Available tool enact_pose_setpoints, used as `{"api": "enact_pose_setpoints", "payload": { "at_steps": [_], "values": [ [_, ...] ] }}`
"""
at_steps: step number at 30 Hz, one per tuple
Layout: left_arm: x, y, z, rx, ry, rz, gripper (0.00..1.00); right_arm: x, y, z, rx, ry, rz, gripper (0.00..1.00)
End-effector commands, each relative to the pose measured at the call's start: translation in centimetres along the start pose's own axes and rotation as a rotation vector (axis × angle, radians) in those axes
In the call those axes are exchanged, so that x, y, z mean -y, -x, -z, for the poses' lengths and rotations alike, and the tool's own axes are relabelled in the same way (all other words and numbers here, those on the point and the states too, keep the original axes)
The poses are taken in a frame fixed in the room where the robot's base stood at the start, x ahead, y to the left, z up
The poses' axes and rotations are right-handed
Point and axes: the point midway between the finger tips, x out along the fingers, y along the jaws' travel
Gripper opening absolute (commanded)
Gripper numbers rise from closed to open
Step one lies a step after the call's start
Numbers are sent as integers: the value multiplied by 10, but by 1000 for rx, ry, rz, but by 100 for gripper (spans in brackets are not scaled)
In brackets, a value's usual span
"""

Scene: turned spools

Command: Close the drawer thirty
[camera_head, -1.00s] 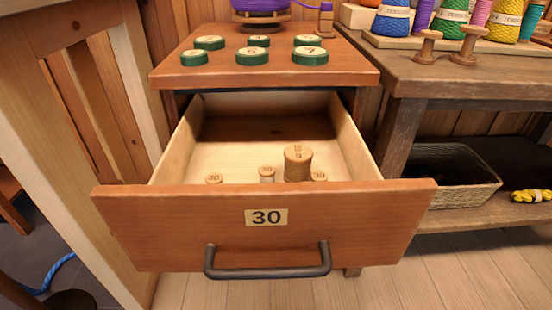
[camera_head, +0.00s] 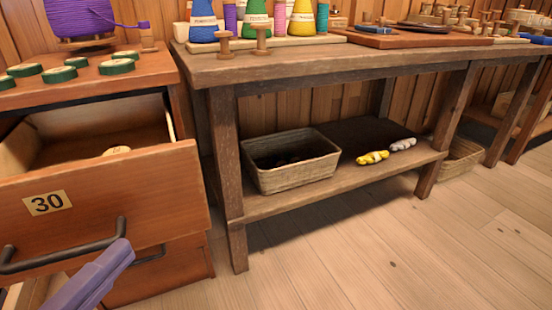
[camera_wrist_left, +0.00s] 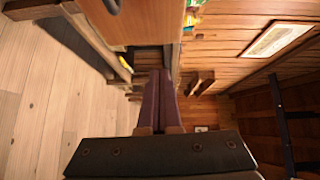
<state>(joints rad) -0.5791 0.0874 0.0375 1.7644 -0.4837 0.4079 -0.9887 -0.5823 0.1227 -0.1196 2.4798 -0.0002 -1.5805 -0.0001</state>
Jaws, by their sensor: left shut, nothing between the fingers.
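The drawer thirty (camera_head: 110,205) is at the left of the head view, marked 30, with a dark bar handle (camera_head: 60,255). It stands open, and part of its pale inside shows, with a wooden spool top (camera_head: 117,151) in it. My left gripper (camera_head: 118,255), purple, is in front of the drawer front by the right end of the handle; I cannot tell if it touches. In the left wrist view its fingers (camera_wrist_left: 160,78) are shut and empty, and a wooden front with part of a dark handle (camera_wrist_left: 113,5) shows at the top. My right gripper is not in view.
Green-edged discs (camera_head: 60,75) lie on the cabinet top. Another handle (camera_head: 150,254) shows below drawer thirty. A workbench (camera_head: 290,65) with thread cones stands to the right, a basket (camera_head: 290,165) on its lower shelf. The wooden floor (camera_head: 380,260) in front is clear.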

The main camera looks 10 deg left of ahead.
Motion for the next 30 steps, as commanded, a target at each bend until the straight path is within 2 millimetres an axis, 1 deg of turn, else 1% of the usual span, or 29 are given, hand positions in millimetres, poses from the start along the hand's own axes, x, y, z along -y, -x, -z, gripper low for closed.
{"api": "enact_pose_setpoints", "payload": {
  "at_steps": [4,8,11,18,20,24,30],
  "values": [
    [1,0,6,-37,-48,34,0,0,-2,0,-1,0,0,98],
    [2,-15,7,-39,-50,40,0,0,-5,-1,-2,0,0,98],
    [3,-34,8,-39,-49,42,0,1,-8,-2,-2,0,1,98],
    [4,-86,10,-39,-48,41,0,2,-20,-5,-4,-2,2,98],
    [4,-98,10,-38,-48,40,0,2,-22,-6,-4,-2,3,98],
    [6,-114,-5,-38,-51,37,0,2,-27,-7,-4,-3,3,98],
    [7,-125,-16,-37,-47,35,0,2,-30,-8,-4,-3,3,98]
  ]
}}
